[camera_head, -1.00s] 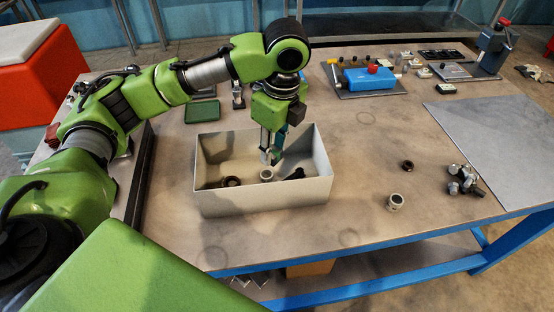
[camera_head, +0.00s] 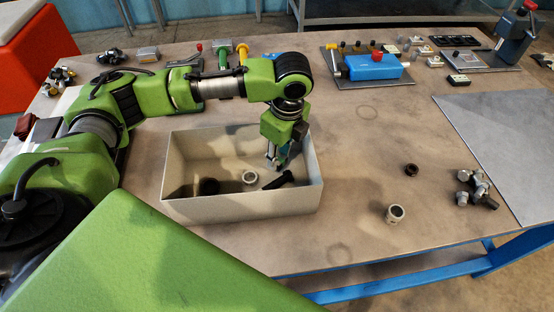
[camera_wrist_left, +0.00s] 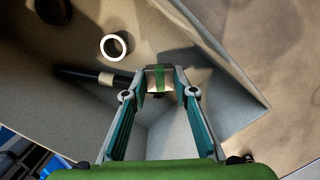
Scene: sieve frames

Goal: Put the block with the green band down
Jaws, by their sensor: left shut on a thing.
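The block with the green band (camera_wrist_left: 151,78) is a small metallic block with a green stripe; it shows between the fingertips of my left gripper (camera_wrist_left: 155,88) in the left wrist view. In the head view my left gripper (camera_head: 275,160) points down inside the white bin (camera_head: 240,207), towards its right side. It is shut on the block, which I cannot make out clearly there. I cannot tell whether the block touches the bin floor. My right gripper is not in view.
In the bin lie a pale ring (camera_head: 250,177), a dark ring (camera_head: 209,186) and a black cylinder (camera_head: 279,180) close to the gripper. Outside, right of the bin, stand a metal ring (camera_head: 395,213), a dark ring (camera_head: 411,170) and several metal fittings (camera_head: 477,187). The table between is clear.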

